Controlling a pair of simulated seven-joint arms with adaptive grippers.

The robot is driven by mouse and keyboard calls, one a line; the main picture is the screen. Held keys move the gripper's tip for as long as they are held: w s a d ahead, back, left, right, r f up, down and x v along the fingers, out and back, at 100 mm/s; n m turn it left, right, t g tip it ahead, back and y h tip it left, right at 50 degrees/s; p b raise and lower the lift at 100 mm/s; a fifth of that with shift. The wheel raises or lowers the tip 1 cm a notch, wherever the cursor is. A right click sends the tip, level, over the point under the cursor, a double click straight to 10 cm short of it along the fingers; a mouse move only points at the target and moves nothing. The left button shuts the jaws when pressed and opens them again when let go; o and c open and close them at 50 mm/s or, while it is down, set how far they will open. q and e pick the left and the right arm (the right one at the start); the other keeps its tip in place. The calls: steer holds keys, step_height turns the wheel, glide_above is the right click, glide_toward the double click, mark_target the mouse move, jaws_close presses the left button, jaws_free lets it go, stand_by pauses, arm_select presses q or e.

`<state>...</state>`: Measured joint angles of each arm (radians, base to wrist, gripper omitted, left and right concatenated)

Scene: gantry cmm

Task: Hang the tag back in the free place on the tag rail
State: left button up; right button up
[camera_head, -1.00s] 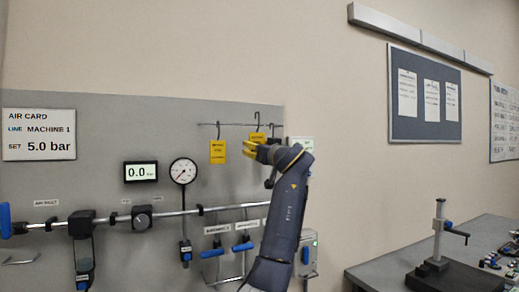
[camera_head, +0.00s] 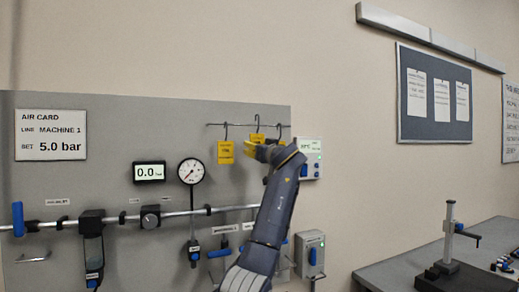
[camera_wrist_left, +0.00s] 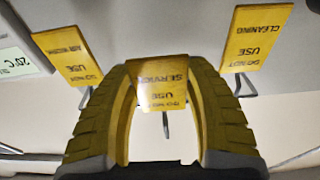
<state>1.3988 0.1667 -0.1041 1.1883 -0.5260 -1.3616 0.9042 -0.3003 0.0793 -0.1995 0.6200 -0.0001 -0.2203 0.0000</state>
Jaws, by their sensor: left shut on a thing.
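My left gripper (camera_head: 256,149) is shut on a yellow tag (camera_head: 257,138) at the tag rail (camera_head: 242,125). In the left wrist view the held tag (camera_wrist_left: 163,84) reads "SERVICE" and sits between the fingers (camera_wrist_left: 163,70), upside down in this view. Its hook top shows slightly above the rail in the head view; I cannot tell whether it touches the rail. A cleaning tag (camera_head: 225,152) hangs on the left part of the rail and also shows in the wrist view (camera_wrist_left: 255,40). Another tag (camera_wrist_left: 68,55) is on the other side, mostly hidden by my gripper in the head view.
A wall display unit (camera_head: 309,157) stands close to the right of my gripper. Below are a gauge (camera_head: 191,171), a pipe (camera_head: 170,215) and blue-handled valves (camera_head: 218,253). A bench (camera_head: 400,275) with a stand is at right.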

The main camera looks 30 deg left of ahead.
arm_select(q)
steer(key=shift+w+a+f, duration=0.55)
steer(key=shift+a, duration=0.2)
steer(key=shift+w+a+f, duration=0.5)
steer(key=shift+a+f, duration=0.05)
steer(key=shift+a, duration=0.15)
steer(key=o, duration=1)
steer(key=shift+d, duration=0.1)
